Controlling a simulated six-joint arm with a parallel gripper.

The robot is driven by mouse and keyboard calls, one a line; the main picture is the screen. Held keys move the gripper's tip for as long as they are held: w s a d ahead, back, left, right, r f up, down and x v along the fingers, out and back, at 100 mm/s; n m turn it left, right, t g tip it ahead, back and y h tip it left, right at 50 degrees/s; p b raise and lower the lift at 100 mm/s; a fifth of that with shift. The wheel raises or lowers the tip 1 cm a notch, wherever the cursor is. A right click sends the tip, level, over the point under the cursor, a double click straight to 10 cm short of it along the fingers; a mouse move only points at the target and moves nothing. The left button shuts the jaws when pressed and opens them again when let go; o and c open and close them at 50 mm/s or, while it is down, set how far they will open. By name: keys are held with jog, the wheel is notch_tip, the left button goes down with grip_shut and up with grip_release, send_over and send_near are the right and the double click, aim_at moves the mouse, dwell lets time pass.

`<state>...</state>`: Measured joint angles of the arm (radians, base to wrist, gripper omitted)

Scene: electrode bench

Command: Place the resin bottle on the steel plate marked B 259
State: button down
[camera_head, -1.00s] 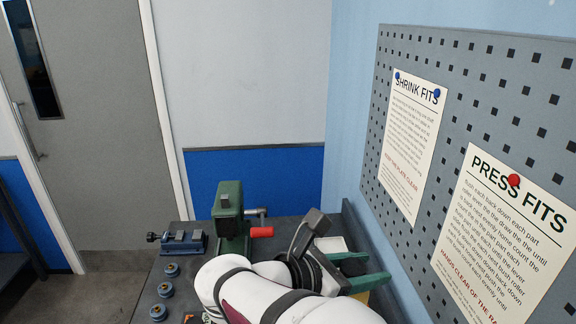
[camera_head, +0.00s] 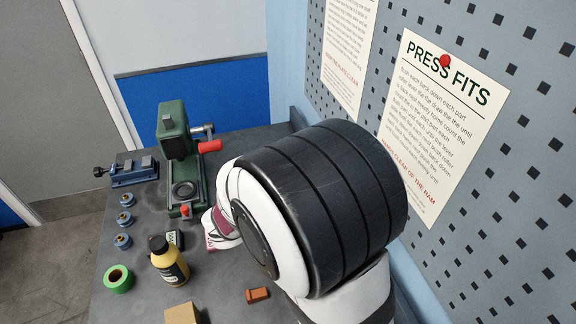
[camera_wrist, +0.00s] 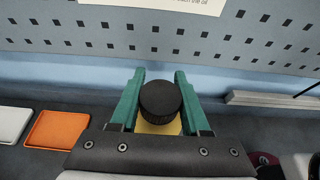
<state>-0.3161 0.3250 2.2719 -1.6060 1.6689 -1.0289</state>
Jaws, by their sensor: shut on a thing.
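In the wrist view my gripper (camera_wrist: 159,92), with green fingers, is shut on a yellow bottle with a round black cap (camera_wrist: 160,101). I see it from above; its label is hidden, so I cannot read whether it is the resin bottle. In the head view my arm hides the gripper and this bottle. Another yellow bottle (camera_head: 170,265) with a black cap and dark label stands upright on the bench, apart from my arm. No plate marked B 259 can be made out.
A green press (camera_head: 172,130) with a red handle and a blue vise (camera_head: 134,171) stand at the back. A green tape roll (camera_head: 110,284) and several blue spools (camera_head: 126,219) lie left. An orange tray (camera_wrist: 58,129) and white tray (camera_wrist: 10,124) lie left in the wrist view, below the pegboard (camera_wrist: 70,28).

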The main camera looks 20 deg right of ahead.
notch_tip(320, 180, down, 11)
jog(key=shift+f, duration=0.1)
dwell(0.3)
jog(key=shift+c, duration=1.9)
grip_release()
jog(key=shift+f, duration=0.1)
